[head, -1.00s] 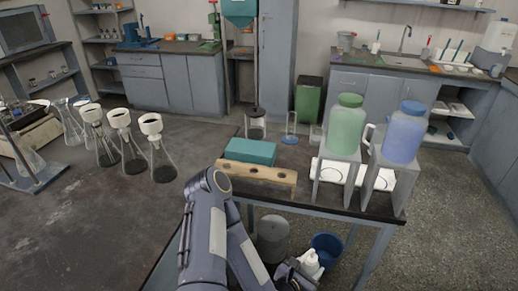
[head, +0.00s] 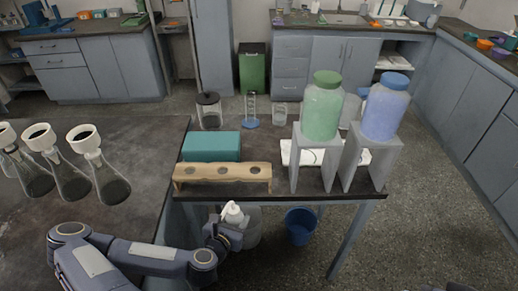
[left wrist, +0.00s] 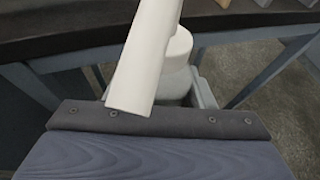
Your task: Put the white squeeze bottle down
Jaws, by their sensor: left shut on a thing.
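The white squeeze bottle (head: 232,213) is held in my left gripper (head: 226,238), just in front of the near edge of the small table (head: 310,199). Its white top stands upright above the fingers; the gripper hides much of its body. In the left wrist view the bottle's spout (left wrist: 146,55) looms large across the middle, with its cap (left wrist: 180,45) behind. The fingers' grip on the body is mostly hidden there. My right gripper is not in view.
The table holds a wooden rack (head: 222,178), a teal box (head: 211,146), and green (head: 321,108) and blue (head: 385,108) jugs on grey stands. Flasks with white funnels (head: 86,139) stand on the left bench. A blue bucket (head: 301,226) is on the floor.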

